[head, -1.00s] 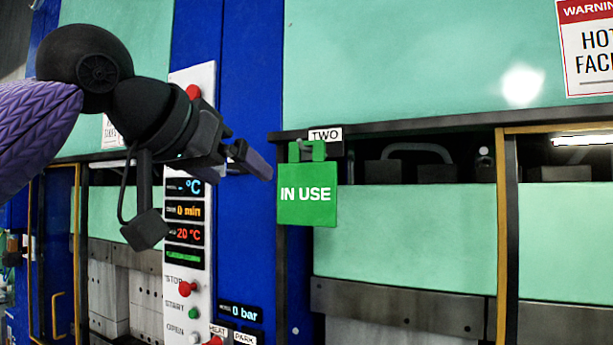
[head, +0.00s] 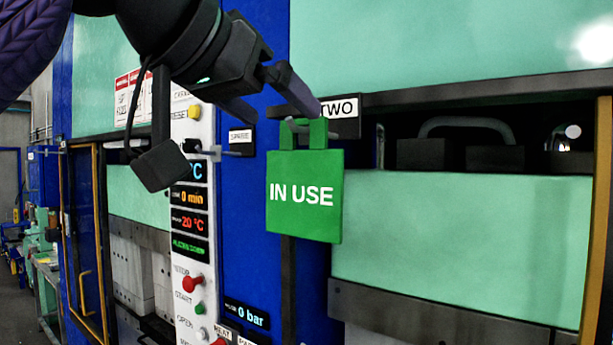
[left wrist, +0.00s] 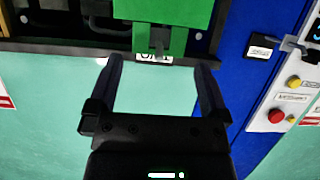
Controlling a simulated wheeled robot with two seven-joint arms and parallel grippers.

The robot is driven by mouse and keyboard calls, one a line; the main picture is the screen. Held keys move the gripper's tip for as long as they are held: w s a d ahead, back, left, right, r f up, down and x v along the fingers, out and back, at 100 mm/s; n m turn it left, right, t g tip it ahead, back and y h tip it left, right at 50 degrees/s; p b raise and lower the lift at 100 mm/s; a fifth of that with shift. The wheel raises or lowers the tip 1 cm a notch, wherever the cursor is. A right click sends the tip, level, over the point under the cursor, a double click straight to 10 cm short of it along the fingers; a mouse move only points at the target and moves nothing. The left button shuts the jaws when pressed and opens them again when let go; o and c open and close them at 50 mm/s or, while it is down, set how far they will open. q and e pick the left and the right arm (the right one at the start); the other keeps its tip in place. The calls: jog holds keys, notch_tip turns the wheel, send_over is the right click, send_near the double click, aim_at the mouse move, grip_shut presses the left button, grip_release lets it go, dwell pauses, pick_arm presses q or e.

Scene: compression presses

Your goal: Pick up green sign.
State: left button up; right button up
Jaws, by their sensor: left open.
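The green sign (head: 304,195) reads "IN USE" and hangs upright by its two green top tabs at the press's dark frame, below the "TWO" label. In the left wrist view the sign (left wrist: 165,14) appears at the top, its tabs pointing down toward the fingers. My left gripper (head: 281,108) is open and empty, just above the sign. One finger tip overlaps the label's left end in the head view. In the left wrist view the open fingers (left wrist: 159,64) lie on either side of the tabs, slightly short of them. Contact is not visible. My right gripper is out of view.
The white control panel (head: 193,230) with displays and buttons stands left of the sign. A grey peg (head: 222,152) under a "SPARE" label (head: 241,136) sticks out nearby. The dark press frame (head: 470,92) runs right. A dark handle (head: 465,125) sits in the recess.

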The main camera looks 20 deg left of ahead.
aim_at(292, 124)
pick_arm(q)
jog(key=p+x, duration=0.2)
jog(key=x, duration=0.4)
jog(key=shift+s, duration=0.15)
jog(key=shift+c, duration=1)
grip_shut()
